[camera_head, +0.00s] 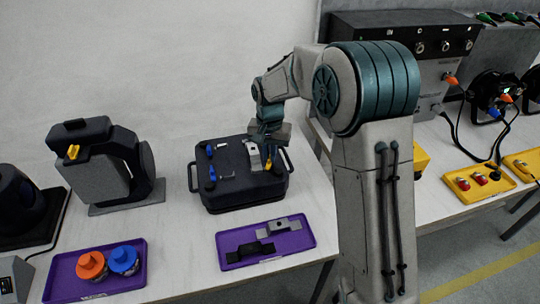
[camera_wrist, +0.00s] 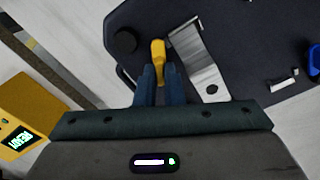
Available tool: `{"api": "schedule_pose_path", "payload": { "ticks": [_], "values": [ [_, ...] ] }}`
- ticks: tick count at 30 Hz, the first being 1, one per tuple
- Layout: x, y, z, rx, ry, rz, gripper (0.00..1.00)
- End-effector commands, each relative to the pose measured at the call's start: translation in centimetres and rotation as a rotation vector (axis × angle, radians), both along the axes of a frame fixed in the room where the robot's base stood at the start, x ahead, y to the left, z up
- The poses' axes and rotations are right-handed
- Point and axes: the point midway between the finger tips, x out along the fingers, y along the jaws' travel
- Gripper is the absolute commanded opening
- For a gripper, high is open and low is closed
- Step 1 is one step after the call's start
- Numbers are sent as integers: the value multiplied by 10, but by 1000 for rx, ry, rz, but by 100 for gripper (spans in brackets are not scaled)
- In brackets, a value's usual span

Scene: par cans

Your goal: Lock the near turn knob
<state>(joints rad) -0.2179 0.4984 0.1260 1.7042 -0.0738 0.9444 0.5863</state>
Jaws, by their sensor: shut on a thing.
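A dark case (camera_head: 235,195) lies on the white table with a blue-handled part (camera_head: 210,151) near its back left corner. A yellow turn knob (camera_wrist: 158,48) stands on the case's lid beside a bent silver metal plate (camera_wrist: 197,58). In the head view the knob shows as a small yellow spot (camera_head: 268,164) below my gripper (camera_head: 268,140). My gripper (camera_wrist: 160,84) points down at the lid, its two blue fingers shut on the knob's yellow handle. The fingers hide the handle's lower end. The silver plate also shows in the head view (camera_head: 254,158).
A round black post (camera_wrist: 125,40) stands close beside the knob. A purple tray (camera_head: 305,243) with metal clamps lies in front of the case. Another purple tray (camera_head: 95,291) holds orange and blue knobs. A black-and-grey lamp (camera_head: 100,175) stands to the left.

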Motion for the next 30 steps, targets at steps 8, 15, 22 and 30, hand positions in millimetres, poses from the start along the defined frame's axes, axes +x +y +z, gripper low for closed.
{"api": "schedule_pose_path", "payload": {
  "ticks": [8, 15, 22, 30],
  "values": [
    [0, 1, 0, 0, -3, -260, 0],
    [0, 1, 1, 1, -3, -487, 0],
    [1, 1, 2, 2, -3, -703, 0],
    [1, 1, 2, 2, -2, -912, 0]
  ]
}}
